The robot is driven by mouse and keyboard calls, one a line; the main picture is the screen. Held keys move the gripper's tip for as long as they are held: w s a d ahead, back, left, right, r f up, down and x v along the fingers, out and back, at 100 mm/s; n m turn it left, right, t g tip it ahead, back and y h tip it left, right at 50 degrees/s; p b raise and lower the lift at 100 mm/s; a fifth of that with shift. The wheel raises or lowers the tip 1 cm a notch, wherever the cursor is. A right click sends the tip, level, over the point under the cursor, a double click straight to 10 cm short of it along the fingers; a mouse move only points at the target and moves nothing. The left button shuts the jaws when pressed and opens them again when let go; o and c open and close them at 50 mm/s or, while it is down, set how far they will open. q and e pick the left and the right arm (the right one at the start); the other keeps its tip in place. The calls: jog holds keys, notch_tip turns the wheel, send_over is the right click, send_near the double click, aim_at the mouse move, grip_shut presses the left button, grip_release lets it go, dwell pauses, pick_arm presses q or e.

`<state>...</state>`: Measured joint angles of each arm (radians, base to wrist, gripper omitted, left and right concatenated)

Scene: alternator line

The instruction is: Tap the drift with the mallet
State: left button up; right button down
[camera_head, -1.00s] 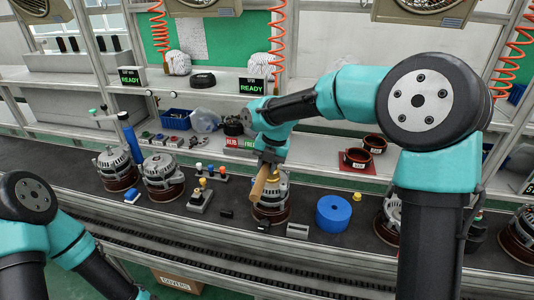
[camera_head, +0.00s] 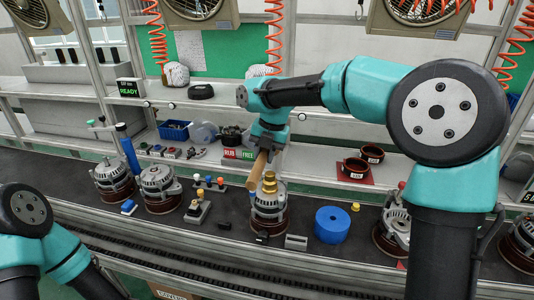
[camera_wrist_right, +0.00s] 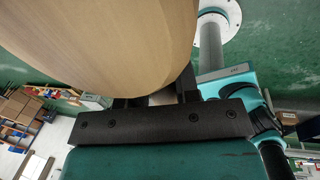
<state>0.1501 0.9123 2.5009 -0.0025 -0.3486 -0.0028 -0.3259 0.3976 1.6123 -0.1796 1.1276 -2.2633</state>
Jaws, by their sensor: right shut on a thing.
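The drift (camera_head: 269,184) is a stepped brass-coloured piece standing upright on top of an alternator (camera_head: 269,211) on the dark bench. My right gripper (camera_head: 266,150) is shut on the wooden mallet (camera_head: 258,170), which hangs tilted just above and left of the drift. A gap between mallet and drift is hard to judge. In the right wrist view the mallet's pale wood (camera_wrist_right: 110,35) fills the upper left, in front of the black gripper (camera_wrist_right: 160,97); the drift is hidden there. My left arm shows at the lower left, but its gripper is out of view.
A blue cylinder (camera_head: 332,224) and a grey block (camera_head: 296,242) stand right of the alternator. More alternators (camera_head: 159,188) stand to the left and right. A small fixture (camera_head: 197,207) with coloured knobs is close on the left. Shelves (camera_head: 210,104) rise behind.

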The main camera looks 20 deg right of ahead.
jog(key=shift+f, duration=0.1)
dwell(0.3)
jog(key=shift+f, duration=0.1)
jog(key=s+d+x, duration=0.1)
jog(key=x, duration=0.7)
jog(key=v, duration=0.5)
jog(key=w+a+v, duration=0.1)
jog(key=v, duration=0.2)
jog(key=shift+g, duration=0.3)
